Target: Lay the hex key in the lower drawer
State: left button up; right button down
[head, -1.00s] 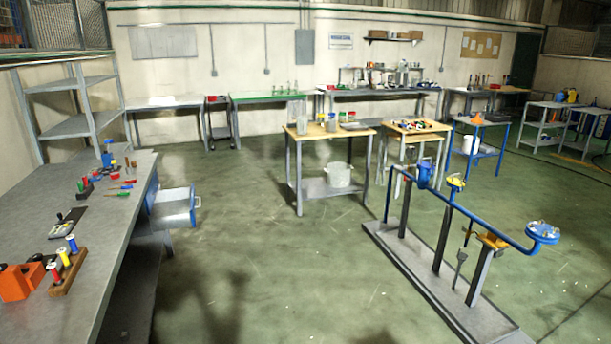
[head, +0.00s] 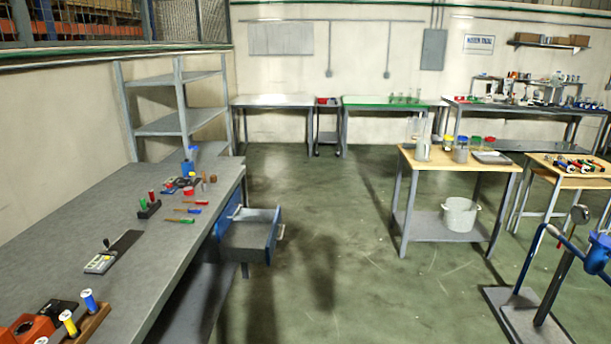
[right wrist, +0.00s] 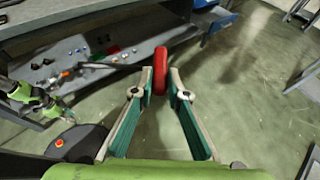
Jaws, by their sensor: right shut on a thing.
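An open drawer (head: 250,238) with blue sides sticks out from the right side of the grey workbench (head: 125,225) in the head view. Its visible inside looks empty. A blue panel (head: 229,211) shows just beside it under the bench top. My right gripper (right wrist: 160,75) is shut on an upright red thing (right wrist: 160,62) in the right wrist view. I cannot tell for sure that this is the hex key. Part of the drawer unit (right wrist: 212,18) shows beyond it, apart from the gripper. A green and black arm part of mine shows at the left; its fingers are unclear.
Screwdrivers (head: 187,210), a spool rack (head: 85,325) and other small items lie on the workbench. A grey shelf (head: 172,126) stands behind it. A wooden-topped table (head: 415,160) and a blue pipe rig (head: 575,250) stand to the right. The green floor between is free.

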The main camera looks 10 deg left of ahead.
aim_at(228, 243)
jog(key=i+u, duration=0.15)
jog(key=i, duration=0.75)
jog(key=i+l+u, duration=0.2)
jog(key=i, duration=0.7)
jog(key=i+l+u, duration=0.1)
jog(key=i+u, duration=0.3)
jog(key=i, duration=0.8)
